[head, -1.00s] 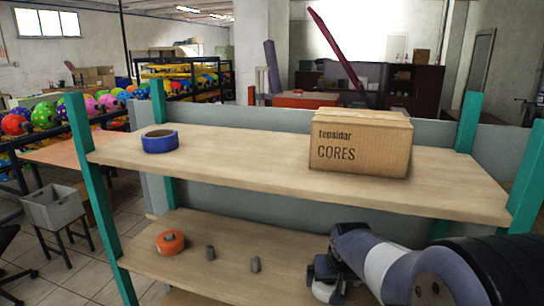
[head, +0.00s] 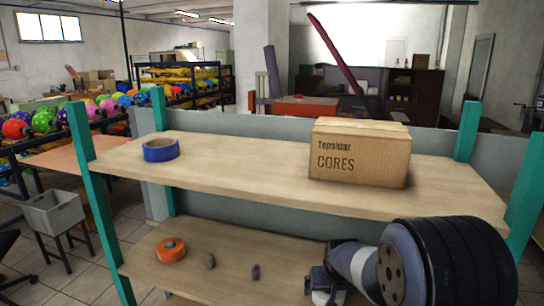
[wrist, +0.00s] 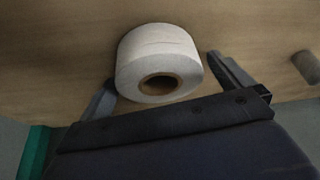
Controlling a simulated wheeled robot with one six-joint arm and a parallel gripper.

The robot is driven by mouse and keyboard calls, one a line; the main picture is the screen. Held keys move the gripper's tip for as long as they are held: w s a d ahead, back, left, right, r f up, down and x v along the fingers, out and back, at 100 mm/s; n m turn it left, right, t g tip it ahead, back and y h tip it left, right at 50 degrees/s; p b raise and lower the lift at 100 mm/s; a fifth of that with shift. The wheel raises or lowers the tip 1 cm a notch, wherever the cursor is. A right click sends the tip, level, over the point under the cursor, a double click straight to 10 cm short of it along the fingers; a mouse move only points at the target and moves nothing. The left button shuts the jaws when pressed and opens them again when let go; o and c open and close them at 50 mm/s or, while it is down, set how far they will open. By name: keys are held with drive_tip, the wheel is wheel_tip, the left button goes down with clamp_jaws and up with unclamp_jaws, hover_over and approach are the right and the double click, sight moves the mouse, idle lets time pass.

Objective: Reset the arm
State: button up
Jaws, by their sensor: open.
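In the wrist view, my gripper (wrist: 160,78) is open, with one finger on each side of a white tape roll (wrist: 158,52). The roll rests on a wooden surface, its brown core hole facing the camera. I cannot tell whether either finger touches it. In the head view, my arm reaches in from the lower right to the lower shelf (head: 215,285), and its wrist end (head: 322,282) is low over that shelf.
The upper shelf (head: 240,175) carries a cardboard box (head: 360,155) and a blue tape roll (head: 161,149). Teal posts (head: 94,180) frame the rack; the upper shelf overhangs the lower one.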

drive_tip(key=shift+s+r, duration=0.15)
drive_tip(key=shift+r, duration=0.3)
drive_tip(key=s+r, duration=0.1)
drive_tip(key=s+r+b, duration=0.1)
drive_tip(key=r, duration=0.1)
drive_tip(key=shift+s+r, duration=0.25)
drive_tip(key=shift+s, duration=0.15)
drive_tip(key=s+b, duration=0.3)
drive_tip(key=s, duration=0.8)
drive_tip(key=w+p, duration=0.3)
drive_tip(key=w, duration=0.8)
drive_tip(key=shift+w, duration=0.35)
drive_tip(key=p+x, duration=0.1)
drive_tip(key=x, duration=0.4)
drive_tip(key=shift+w+r, duration=0.35)
drive_tip(key=r, duration=0.1)
drive_tip(key=r+b, duration=0.1)
drive_tip(key=r, duration=0.1)
drive_tip(key=shift+s, duration=0.2)
drive_tip(key=s+a+b, duration=0.1)
drive_tip(key=s+b, duration=0.2)
drive_tip(key=s, duration=1.4)
drive_tip(key=shift+s+a+f, duration=0.15)
drive_tip(key=shift+s+a, duration=0.05)
